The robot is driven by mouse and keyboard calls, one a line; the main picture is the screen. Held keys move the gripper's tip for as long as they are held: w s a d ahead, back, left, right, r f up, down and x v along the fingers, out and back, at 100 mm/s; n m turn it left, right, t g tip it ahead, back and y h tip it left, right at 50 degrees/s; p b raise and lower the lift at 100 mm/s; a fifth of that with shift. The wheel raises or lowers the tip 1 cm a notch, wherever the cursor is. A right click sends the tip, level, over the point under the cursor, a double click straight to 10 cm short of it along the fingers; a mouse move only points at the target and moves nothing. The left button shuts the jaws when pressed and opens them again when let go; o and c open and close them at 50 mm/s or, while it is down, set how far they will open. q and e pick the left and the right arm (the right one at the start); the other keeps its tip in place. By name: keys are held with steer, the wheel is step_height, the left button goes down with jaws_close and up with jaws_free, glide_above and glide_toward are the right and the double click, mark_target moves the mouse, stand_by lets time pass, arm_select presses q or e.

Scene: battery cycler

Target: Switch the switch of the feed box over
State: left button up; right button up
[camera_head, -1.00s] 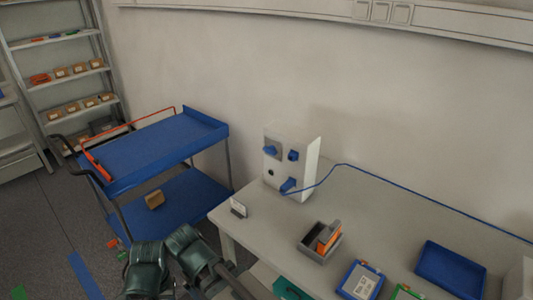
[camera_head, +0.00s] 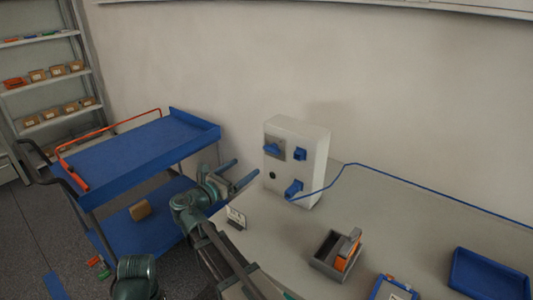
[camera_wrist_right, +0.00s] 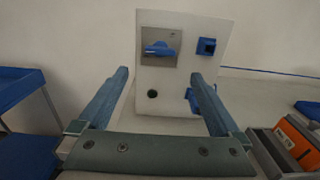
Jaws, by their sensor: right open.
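The feed box (camera_head: 313,150) is a white box standing at the back left of the table against the wall. Its switch (camera_head: 271,149) is a blue handle on a grey plate at the upper left of the front face. In the right wrist view the switch (camera_wrist_right: 160,49) lies roughly level, above and beyond my fingertips. My right gripper (camera_head: 238,172) is open and empty, left of and in front of the box, apart from it. In the right wrist view its two fingers (camera_wrist_right: 160,80) frame the box's lower front. My left gripper is not in view.
A blue plug (camera_head: 294,189) with a blue cable sits low on the box. A small white sign (camera_head: 236,216) stands at the table's left edge. A grey bin (camera_head: 325,262) with an orange item stands in front. A blue cart (camera_head: 140,150) stands left.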

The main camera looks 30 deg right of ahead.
mark_target(269, 150)
steer(key=x, duration=1.3)
steer(key=shift+d, duration=0.4)
steer(key=c, duration=1.2)
steer(key=shift+o, duration=0.2)
